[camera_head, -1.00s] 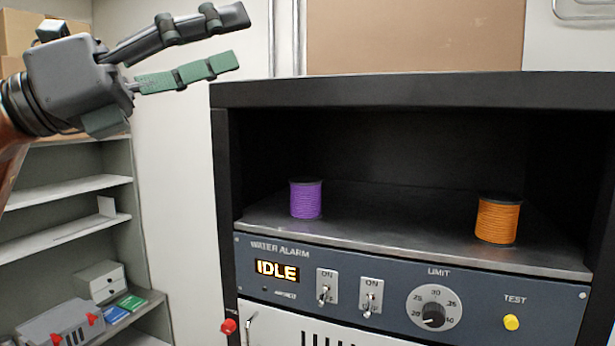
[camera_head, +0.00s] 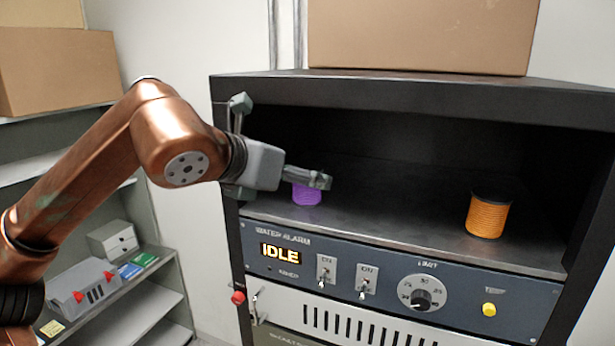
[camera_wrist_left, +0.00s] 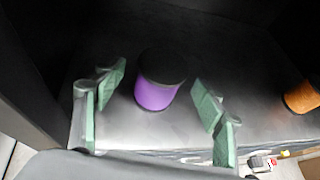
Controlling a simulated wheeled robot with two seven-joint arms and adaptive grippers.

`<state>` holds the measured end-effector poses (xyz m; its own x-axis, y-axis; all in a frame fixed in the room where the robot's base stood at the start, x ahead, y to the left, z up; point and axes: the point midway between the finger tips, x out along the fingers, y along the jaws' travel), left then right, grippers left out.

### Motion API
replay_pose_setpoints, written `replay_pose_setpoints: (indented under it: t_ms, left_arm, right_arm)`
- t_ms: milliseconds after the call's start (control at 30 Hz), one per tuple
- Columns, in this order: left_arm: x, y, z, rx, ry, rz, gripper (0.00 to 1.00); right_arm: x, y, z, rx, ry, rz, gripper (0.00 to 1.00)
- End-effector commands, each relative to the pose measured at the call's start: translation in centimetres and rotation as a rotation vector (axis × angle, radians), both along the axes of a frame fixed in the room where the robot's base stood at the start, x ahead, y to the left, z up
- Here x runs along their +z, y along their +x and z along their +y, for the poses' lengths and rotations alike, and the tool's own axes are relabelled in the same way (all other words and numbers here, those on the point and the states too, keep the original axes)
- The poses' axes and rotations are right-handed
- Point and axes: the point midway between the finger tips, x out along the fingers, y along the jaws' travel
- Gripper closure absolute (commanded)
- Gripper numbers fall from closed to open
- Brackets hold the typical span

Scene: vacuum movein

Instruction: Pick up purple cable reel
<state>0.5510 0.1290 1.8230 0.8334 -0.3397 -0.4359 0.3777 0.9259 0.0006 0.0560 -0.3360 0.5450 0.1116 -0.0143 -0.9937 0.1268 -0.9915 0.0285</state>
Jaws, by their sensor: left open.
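The purple cable reel (camera_head: 306,195) stands upright on the metal shelf of the black cabinet, at its left side. In the head view its upper part is hidden behind my left gripper (camera_head: 322,180). In the left wrist view the purple reel (camera_wrist_left: 156,92) lies between and slightly beyond the two green fingertips of my left gripper (camera_wrist_left: 160,88). The fingers are spread apart, with a gap on each side of the reel, and hold nothing. My right gripper is not in view.
An orange cable reel (camera_head: 489,214) stands on the same shelf (camera_head: 390,226) to the right; it also shows in the left wrist view (camera_wrist_left: 302,97). The cabinet's left wall is close to my left gripper. A control panel (camera_head: 390,282) with switches and a knob sits below the shelf.

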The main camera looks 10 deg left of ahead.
Motion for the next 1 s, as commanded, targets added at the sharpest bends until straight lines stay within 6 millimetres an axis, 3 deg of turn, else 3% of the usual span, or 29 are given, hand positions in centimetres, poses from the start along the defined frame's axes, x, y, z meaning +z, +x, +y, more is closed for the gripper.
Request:
replay_pose_setpoints:
  t_ms: [33,200,467,1000]
  left_arm:
    - [0.3,0.6,-0.2,0.0,0.002,0.002,0.36]
    - [-0.7,2.2,-0.8,-0.001,0.0,0.001,0.36]
    - [-1.1,2.5,-1.0,-0.001,-0.002,-0.001,0.36]
    - [-1.0,2.5,-1.0,-0.001,-0.002,-0.001,0.72]
  right_arm:
    - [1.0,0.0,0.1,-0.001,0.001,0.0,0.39]
    - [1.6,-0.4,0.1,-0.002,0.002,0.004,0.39]
    - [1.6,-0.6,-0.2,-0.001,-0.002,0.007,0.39]
    - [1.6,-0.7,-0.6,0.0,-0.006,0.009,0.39]
